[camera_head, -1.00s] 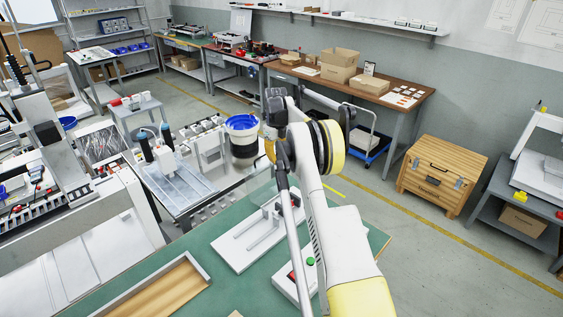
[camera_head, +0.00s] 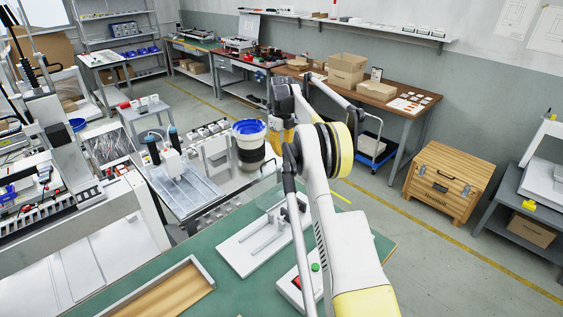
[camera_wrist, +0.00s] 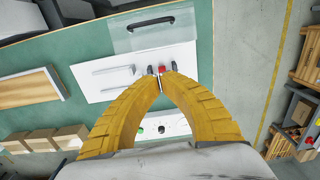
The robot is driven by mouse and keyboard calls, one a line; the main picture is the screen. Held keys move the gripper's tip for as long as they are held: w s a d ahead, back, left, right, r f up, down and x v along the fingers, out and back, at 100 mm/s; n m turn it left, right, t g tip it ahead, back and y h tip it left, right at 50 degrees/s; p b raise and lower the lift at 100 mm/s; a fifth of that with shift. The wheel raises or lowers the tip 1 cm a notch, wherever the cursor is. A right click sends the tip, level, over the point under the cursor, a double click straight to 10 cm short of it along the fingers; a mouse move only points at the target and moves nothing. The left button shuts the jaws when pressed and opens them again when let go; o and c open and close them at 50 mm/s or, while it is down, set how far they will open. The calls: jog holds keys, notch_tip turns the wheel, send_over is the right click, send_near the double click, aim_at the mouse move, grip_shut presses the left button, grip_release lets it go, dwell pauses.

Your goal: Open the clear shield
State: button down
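The clear shield (camera_wrist: 150,32) is a see-through panel with a black bar handle (camera_wrist: 151,24), at the top of the wrist view. It lies along the far edge of a white fixture plate (camera_wrist: 95,81), which also shows on the green bench in the head view (camera_head: 240,246). My gripper (camera_wrist: 161,75) has yellow ribbed fingers whose tips come together with nothing visibly held. In the wrist picture, the tips are below the handle, over the plate's right part. They appear apart from the handle. My arm hides much of the gripper in the head view.
A control box with a green button (camera_head: 315,267) stands on the bench beside the plate. A wooden-bottomed tray (camera_head: 160,293) lies at the front left. A blue-topped round feeder (camera_head: 250,145) stands behind the bench. Small boxes (camera_wrist: 72,136) line the wrist view's lower left.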

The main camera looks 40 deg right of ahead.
notch_tip(320, 180, up, 6)
jog(key=n+t+y+b, duration=0.1)
jog(key=n+t+b, duration=0.45)
jog(key=n, duration=3.05)
send_over(267, 166)
jog(key=s+p, duration=0.2)
notch_tip(267, 166, down, 6)
jog(key=t, duration=0.2)
jog(key=d+b+x, duration=0.1)
jog(key=b+x, duration=0.2)
jog(key=x, duration=0.7)
jog(key=s, duration=0.4)
jog(key=shift+r+b, duration=0.15)
jog(key=shift+b, duration=0.25)
